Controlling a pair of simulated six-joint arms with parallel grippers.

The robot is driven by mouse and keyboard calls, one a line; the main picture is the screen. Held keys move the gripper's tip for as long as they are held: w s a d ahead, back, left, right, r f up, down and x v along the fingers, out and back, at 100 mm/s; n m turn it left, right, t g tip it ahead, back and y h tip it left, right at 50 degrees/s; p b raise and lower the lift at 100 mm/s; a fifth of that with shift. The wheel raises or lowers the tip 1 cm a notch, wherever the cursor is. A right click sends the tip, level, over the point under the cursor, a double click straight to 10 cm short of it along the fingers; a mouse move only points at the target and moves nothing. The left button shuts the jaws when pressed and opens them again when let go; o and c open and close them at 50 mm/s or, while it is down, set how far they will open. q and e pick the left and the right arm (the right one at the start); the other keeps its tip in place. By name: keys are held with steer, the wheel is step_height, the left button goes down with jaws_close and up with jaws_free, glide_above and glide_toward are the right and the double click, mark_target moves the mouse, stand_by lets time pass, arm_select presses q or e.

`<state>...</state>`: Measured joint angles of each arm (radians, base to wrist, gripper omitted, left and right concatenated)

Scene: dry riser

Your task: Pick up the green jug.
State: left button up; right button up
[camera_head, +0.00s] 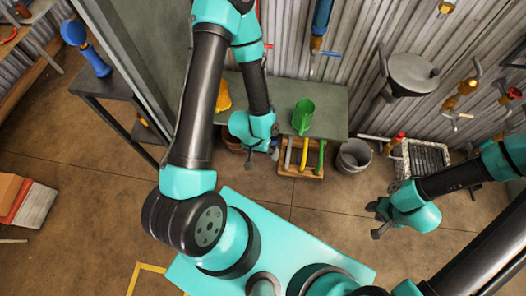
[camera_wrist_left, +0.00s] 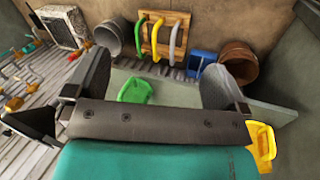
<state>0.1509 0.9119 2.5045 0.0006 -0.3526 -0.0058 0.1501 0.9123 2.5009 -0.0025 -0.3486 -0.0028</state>
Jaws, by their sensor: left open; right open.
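The green jug (camera_head: 303,115) stands on a grey-green shelf (camera_head: 333,103) near the corrugated wall in the head view. In the left wrist view the green jug (camera_wrist_left: 134,90) shows beyond the gripper, between its two spread fingers and closer to the left one. My left gripper (camera_head: 261,153) is open and empty, to the left of the jug and apart from it in the head view. It also shows in the left wrist view (camera_wrist_left: 155,85). My right gripper (camera_head: 376,220) is open and empty at the right, well away from the jug.
A wooden rack with coloured handles (camera_head: 287,171), a grey bucket (camera_head: 354,155) and a brown pot (camera_wrist_left: 240,62) stand near the shelf.

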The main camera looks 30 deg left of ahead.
arm_select(q)
steer(key=shift+c, duration=0.2)
steer(key=c, duration=1)
steer(key=w+d+f+n+t+y, duration=0.25)
steer(key=w+d+f+t, duration=0.2)
steer(key=w, duration=0.25)
steer(key=w+d+f+n+t+y, duration=0.1)
steer(key=w+d+f+t+y, duration=0.3)
steer(key=w, duration=0.3)
steer(key=s+d+f+n+t+y, duration=0.1)
steer(key=s+d+t+y, duration=0.3)
steer(key=d+t+y, duration=0.2)
steer(key=shift+f+y, duration=0.25)
steer(key=shift+y, duration=0.2)
steer(key=shift+w, duration=0.1)
